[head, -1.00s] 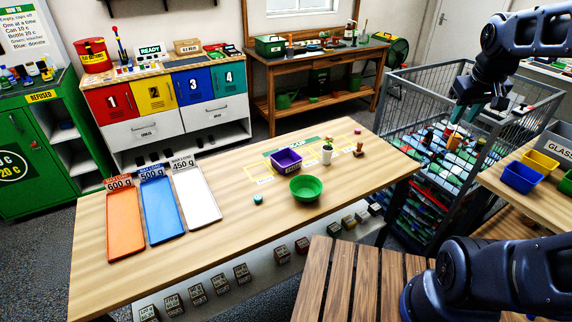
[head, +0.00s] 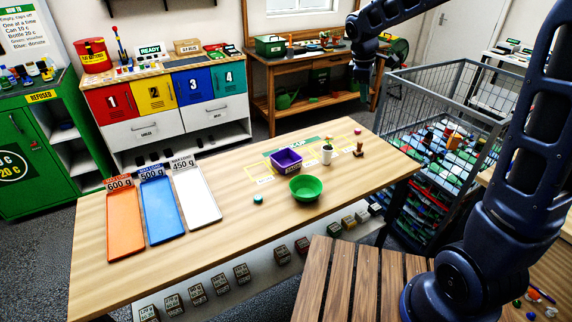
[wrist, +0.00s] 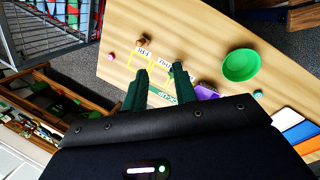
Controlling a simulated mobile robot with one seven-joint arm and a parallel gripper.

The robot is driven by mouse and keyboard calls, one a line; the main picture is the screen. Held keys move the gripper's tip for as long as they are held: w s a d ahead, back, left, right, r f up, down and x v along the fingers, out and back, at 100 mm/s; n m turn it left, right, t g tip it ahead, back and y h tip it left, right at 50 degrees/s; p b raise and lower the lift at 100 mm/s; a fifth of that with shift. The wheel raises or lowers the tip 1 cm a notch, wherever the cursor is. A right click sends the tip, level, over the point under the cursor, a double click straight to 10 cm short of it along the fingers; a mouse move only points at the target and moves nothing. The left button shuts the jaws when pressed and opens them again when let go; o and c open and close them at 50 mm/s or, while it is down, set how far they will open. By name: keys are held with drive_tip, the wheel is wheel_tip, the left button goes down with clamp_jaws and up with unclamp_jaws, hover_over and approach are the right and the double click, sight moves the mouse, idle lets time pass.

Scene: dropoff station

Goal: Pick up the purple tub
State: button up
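The purple tub (head: 286,161) stands upright on the wooden table, behind and left of a green bowl (head: 305,188). In the wrist view the tub (wrist: 206,92) is partly hidden by my gripper. My gripper (head: 362,88) hangs in the air beyond the back right of the table, well apart from the tub. In the wrist view its two green fingers (wrist: 160,72) are spread with a gap between them and nothing held.
A white cup (head: 327,154) and a wooden stamp (head: 359,149) stand right of the tub. Orange (head: 125,228), blue and white trays lie at the table's left. A tall wire cage (head: 440,120) with clutter stands right of the table.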

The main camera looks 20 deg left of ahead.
drive_tip(key=w+a+f+n+h, duration=0.1)
drive_tip(key=a+f+n, duration=0.3)
drive_tip(key=a, duration=0.5)
drive_tip(key=w+a+f+n, duration=0.1)
drive_tip(key=a+f+n, duration=0.2)
drive_tip(key=a+f, duration=0.5)
drive_tip(key=n, duration=0.5)
approach(277, 153)
drive_tip(key=shift+t+h, duration=0.3)
drive_tip(key=x, duration=0.4)
drive_tip(key=shift+f, duration=0.4)
drive_tip(key=shift+a+x, duration=0.1)
drive_tip(key=shift+x, duration=1.2)
drive_tip(key=shift+a+x, duration=0.15)
drive_tip(key=shift+x, duration=1.15)
drive_tip(key=shift+s+f, duration=0.1)
drive_tip(key=shift+c, duration=0.5)
clamp_jaws()
